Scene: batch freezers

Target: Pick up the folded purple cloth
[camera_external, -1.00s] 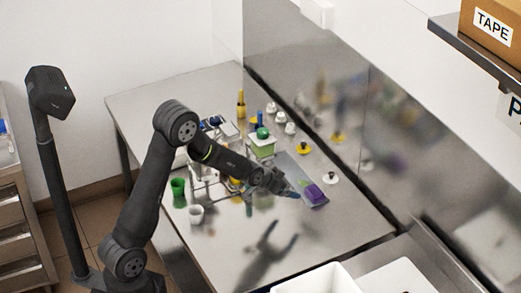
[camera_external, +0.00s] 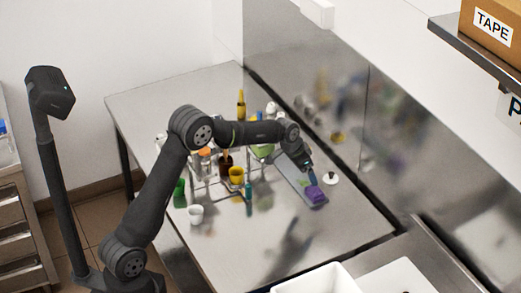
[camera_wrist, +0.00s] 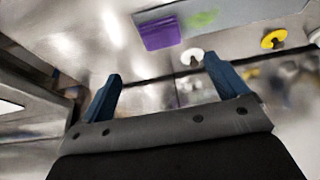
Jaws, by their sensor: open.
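The folded purple cloth (camera_external: 315,194) lies at the near end of a grey tray (camera_external: 289,178) on the steel table. In the wrist view the cloth (camera_wrist: 160,33) shows beyond the fingertips, at the top centre. My gripper (camera_external: 310,174) is just above and behind the cloth in the external view, pointing down. Its blue fingers (camera_wrist: 163,72) are spread with nothing between them in the wrist view.
A white disc-shaped piece (camera_external: 331,178) sits right of the cloth. A wire rack (camera_external: 214,178) with bottles and a yellow cup (camera_external: 236,175) stands to the left. A white cup (camera_external: 196,214) and a green cup (camera_external: 179,193) are near the left edge. The table's front is clear.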

